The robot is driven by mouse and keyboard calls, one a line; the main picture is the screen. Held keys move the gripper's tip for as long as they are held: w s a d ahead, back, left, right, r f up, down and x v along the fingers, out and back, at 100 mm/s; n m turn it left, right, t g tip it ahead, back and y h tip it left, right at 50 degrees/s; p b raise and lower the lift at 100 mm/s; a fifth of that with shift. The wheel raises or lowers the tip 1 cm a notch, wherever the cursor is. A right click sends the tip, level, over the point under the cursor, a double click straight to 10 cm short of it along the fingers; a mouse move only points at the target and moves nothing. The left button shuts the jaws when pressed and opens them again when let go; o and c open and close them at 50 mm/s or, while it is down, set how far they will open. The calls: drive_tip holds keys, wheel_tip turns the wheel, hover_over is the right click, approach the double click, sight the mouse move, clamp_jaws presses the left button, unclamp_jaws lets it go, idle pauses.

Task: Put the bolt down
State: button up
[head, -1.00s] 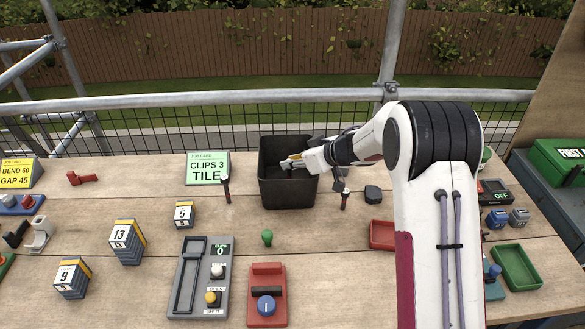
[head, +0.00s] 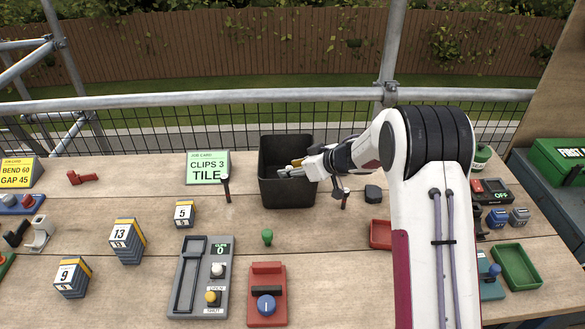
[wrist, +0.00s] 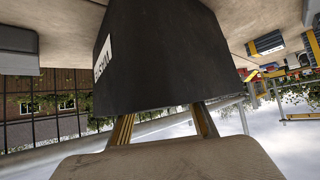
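My gripper (head: 288,168) reaches from the right over the black bin (head: 287,195), its fingertips at or just inside the opening. In the wrist view the bin's dark outer wall (wrist: 165,55), with a white label, fills the middle. Both fingers pass behind its rim there, clearly spread apart, and their tips are hidden. In the head view the two fingers also look parted, with no object visible between them. I cannot make out a bolt in the gripper, and the bin's inside is too dark to show its contents.
A green peg-like piece (head: 267,237) stands in front of the bin. A green job card (head: 208,167) is at back left. A grey clip fixture (head: 200,278) and red fixture (head: 267,295) are in front.

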drive_tip(key=shift+r, duration=0.1)
drive_tip(key=shift+v, duration=6.05)
drive_tip(key=shift+r, duration=0.1)
